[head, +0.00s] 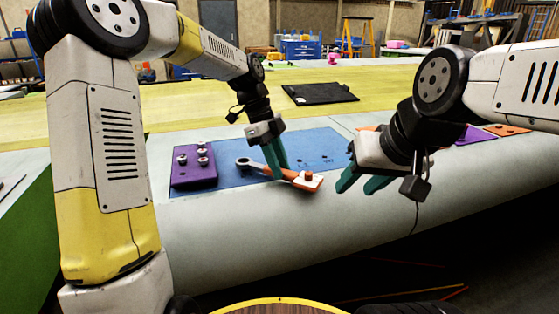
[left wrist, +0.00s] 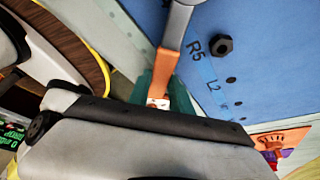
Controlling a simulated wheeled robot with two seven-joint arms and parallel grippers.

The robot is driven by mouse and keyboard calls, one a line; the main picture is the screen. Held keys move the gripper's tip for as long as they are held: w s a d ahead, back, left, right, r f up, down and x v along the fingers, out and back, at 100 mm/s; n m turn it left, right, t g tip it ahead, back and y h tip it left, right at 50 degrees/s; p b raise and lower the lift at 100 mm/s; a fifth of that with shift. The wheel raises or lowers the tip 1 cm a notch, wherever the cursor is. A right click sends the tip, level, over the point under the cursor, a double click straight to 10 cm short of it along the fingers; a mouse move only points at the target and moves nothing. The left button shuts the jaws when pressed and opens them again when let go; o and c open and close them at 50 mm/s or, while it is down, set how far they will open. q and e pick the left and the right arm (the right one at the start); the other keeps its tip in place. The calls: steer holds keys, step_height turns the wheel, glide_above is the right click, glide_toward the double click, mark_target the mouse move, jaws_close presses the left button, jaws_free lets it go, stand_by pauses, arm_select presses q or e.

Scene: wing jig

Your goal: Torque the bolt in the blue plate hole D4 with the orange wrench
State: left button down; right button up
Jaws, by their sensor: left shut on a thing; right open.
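The orange wrench (head: 305,181) has an orange handle and a grey shaft and head, which reaches left over the blue plate (head: 330,143). My left gripper (head: 279,174) is shut on its handle. In the left wrist view the wrench (left wrist: 168,60) points up the picture from between the teal fingers (left wrist: 160,92). Beside it a black bolt head (left wrist: 222,45) stands on the blue plate (left wrist: 270,50), near the marks R5 and L2. I cannot read a D4 mark. My right gripper (head: 359,187) is open and empty at the wing's front edge.
A purple block (head: 195,175) with several bolts sits at the plate's left end. A black flat panel (head: 320,93) lies farther back. Purple (head: 472,135) and orange (head: 507,130) pieces lie at the right, beyond my right arm. The yellow surface behind is mostly clear.

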arm_select(q)
steer(key=shift+f, duration=0.35)
steer(key=shift+s+a+f+m+g+y, duration=0.1)
steer(key=shift+s+a+m+g+y, duration=0.1)
steer(key=shift+s+a+m, duration=0.25)
steer(key=shift+s+a+m+g+y, duration=0.1)
steer(key=shift+s+a+m+g, duration=0.15)
steer(key=shift+s+m, duration=0.4)
steer(key=shift+w, duration=0.1)
steer(key=shift+s+a+f+m+g+y, duration=0.1)
steer(key=shift+s+a+m+g+y, duration=0.05)
steer(key=shift+s+a+m, duration=0.4)
steer(key=shift+s+a+f+m+g+y, duration=0.15)
steer(key=shift+s+a+m, duration=0.15)
steer(key=shift+m, duration=0.45)
steer(key=shift+a+r, duration=0.1)
steer(key=shift+s+a+m+g+y, duration=0.2)
steer(key=shift+s+a+m, duration=0.1)
steer(key=shift+a+m, duration=0.25)
steer(key=shift+s+a+m+g+y, duration=0.1)
steer(key=shift+s+a+m+y, duration=0.25)
steer(key=shift+m, duration=0.3)
steer(key=shift+w, duration=0.1)
steer(key=shift+a, duration=0.1)
